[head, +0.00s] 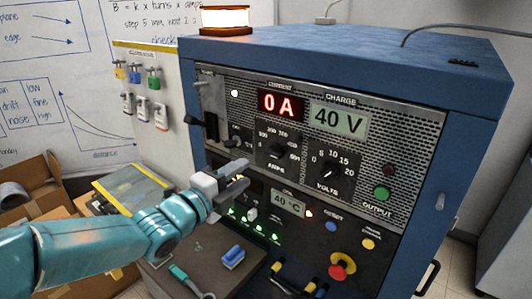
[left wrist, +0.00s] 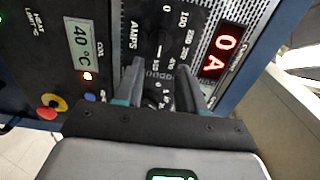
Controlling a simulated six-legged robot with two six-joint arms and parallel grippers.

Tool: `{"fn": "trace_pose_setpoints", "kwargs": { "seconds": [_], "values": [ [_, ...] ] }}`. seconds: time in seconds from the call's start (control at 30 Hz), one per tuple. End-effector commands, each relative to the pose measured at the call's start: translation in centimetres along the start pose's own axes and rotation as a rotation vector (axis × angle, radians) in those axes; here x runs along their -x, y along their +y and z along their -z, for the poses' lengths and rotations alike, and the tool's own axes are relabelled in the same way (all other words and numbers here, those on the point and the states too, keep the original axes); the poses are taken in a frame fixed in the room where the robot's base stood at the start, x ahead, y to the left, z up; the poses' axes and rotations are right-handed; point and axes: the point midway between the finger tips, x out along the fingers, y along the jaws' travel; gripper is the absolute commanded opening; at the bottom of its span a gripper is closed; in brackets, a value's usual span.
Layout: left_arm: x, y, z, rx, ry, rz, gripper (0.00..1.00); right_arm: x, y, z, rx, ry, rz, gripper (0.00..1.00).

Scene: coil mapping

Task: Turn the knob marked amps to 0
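The amps knob (head: 278,152) is a black dial on the grey front panel of the blue cabinet, with numbers around it and AMPS printed below. The turned AMPS scale and knob (left wrist: 157,42) show beyond the fingertips. My right gripper is not in view.
The volts knob (head: 329,169) sits right of the amps knob, under a 40 V display (head: 339,119). A red emergency button (head: 341,266), indicator lights and a 40 °C display (head: 288,202) are lower.

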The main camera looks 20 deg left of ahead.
Motion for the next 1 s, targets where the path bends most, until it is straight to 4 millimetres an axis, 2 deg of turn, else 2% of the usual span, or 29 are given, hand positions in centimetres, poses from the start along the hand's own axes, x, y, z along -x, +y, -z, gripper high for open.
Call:
{"fn": "trace_pose_setpoints", "kwargs": {
  "seconds": [0.03,0.2,0.4,0.53,0.8,0.83,0.93,1.0],
  "values": [
    [-1.4,-0.3,0.2,0.001,0.005,-0.003,0.39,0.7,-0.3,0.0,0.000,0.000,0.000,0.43],
    [-5.5,-0.3,0.1,0.001,0.005,-0.002,0.39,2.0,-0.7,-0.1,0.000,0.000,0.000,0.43],
    [-8.7,-0.2,0.0,0.001,0.004,0.000,0.39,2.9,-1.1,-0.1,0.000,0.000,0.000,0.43],
    [-9.5,-0.1,0.0,0.000,0.004,0.000,0.39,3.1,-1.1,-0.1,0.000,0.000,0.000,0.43],
    [-9.7,0.0,-0.1,0.000,0.003,0.001,0.39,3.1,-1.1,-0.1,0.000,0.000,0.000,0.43],
    [-9.7,0.0,-0.1,0.000,0.003,0.001,0.36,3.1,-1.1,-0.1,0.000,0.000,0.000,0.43],
    [-9.6,0.0,-0.1,0.000,0.003,0.000,0.04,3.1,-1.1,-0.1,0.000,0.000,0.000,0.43],
    [-9.6,0.0,-0.1,0.000,0.003,0.000,0.00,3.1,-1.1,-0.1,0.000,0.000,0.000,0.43]
  ]
}}
